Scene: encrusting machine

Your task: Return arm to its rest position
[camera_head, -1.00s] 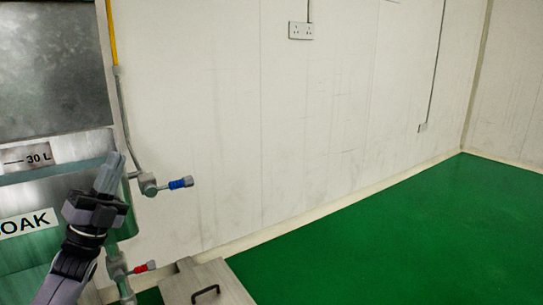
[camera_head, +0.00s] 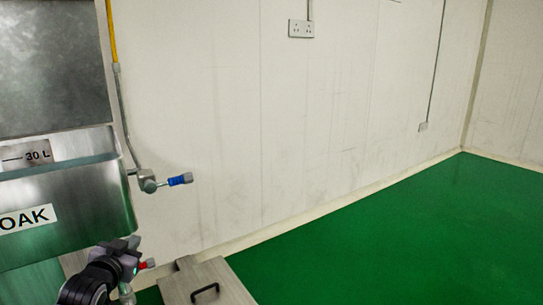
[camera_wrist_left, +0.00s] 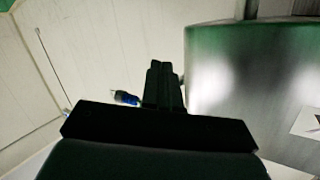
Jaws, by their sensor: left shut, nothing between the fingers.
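My left gripper (camera_head: 131,243) is low at the bottom left of the head view, in front of the pipe below the steel tank (camera_head: 75,215). In the left wrist view its fingers (camera_wrist_left: 164,84) are together with nothing between them. The tank also shows at the right of the left wrist view (camera_wrist_left: 250,80). The blue-handled valve (camera_head: 180,180) is above the gripper, apart from it. The red-handled valve (camera_head: 148,263) is just right of the gripper and partly hidden by it. My right gripper is not in view.
A metal lid or box with a black handle (camera_head: 205,293) is on the floor at the bottom. The green floor (camera_head: 400,240) to the right is clear. A white wall (camera_head: 270,130) with a socket (camera_head: 300,29) stands behind.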

